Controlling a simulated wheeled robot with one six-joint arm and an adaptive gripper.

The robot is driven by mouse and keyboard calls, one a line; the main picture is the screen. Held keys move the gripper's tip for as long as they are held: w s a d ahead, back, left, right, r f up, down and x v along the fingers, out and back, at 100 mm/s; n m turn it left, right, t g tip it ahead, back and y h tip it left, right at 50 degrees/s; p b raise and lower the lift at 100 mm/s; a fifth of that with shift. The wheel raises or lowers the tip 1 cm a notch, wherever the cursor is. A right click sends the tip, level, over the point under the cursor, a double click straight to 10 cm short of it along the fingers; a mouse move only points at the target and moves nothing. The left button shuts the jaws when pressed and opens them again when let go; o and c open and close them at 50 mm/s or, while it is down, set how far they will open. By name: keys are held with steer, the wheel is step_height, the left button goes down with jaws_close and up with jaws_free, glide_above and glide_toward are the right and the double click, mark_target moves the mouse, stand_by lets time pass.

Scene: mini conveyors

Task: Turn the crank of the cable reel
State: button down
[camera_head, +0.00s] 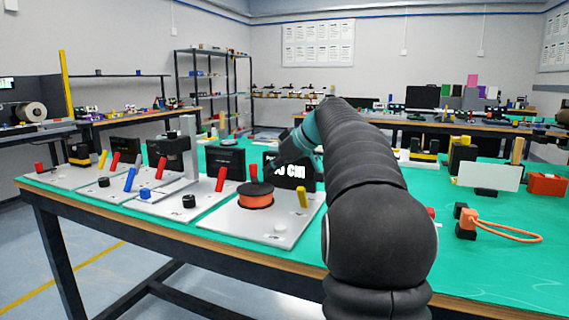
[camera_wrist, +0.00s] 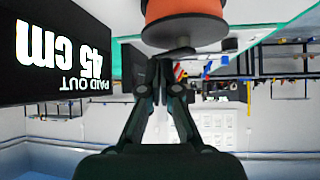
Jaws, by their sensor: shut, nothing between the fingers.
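The cable reel, with an orange drum and dark top (camera_head: 256,200), sits on a pale plate (camera_head: 265,229). A red upright handle (camera_head: 253,173) stands at its top, apparently the crank knob. My gripper (camera_head: 270,170) is just right of that handle, its tips dark and small in the head view. In the wrist view, which is upside down, my gripper (camera_wrist: 161,64) is shut and empty. The reel's orange drum (camera_wrist: 180,9) is at the top edge there, near the fingertips. The red handle cannot be made out in that view.
A black display (camera_wrist: 55,55) reads "PAID OUT 45 cm"; in the head view my arm partly covers it. A yellow peg (camera_head: 303,197) stands on the plate's right. Several similar plates with coloured handles are to the left. An orange cable (camera_head: 510,232) lies right on the green table.

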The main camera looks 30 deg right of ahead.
steer(key=shift+w+a, duration=0.3)
steer(key=shift+w, duration=0.2)
steer(key=shift+w+a, duration=0.25)
steer(key=shift+w, duration=0.2)
steer(key=shift+w+n+g+y, duration=0.15)
steer(key=shift+n+g+y, duration=0.15)
steer(key=shift+n+y, duration=0.3)
